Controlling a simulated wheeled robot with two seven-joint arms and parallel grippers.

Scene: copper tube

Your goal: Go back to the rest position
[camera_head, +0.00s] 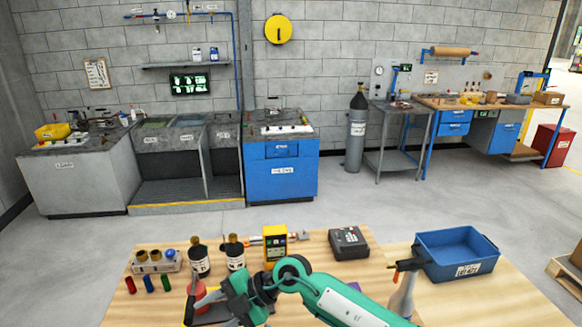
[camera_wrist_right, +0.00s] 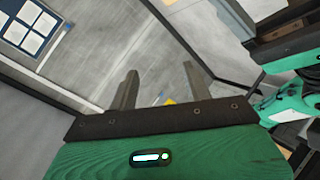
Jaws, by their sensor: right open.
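My right gripper (camera_wrist_right: 159,72) shows in the right wrist view with its two grey fingers apart and nothing between them. Beyond the fingers are grey floor and wall surfaces, tilted in the picture. In the head view a teal arm comes in from the lower right and bends left over the front of the wooden table (camera_head: 480,300). Its dark end is low at the left of the arm, where the fingertips are hard to make out. My left gripper is not in view.
A black device (camera_head: 348,241) and a blue bin (camera_head: 457,253) are farther back. The table's right front is clear.

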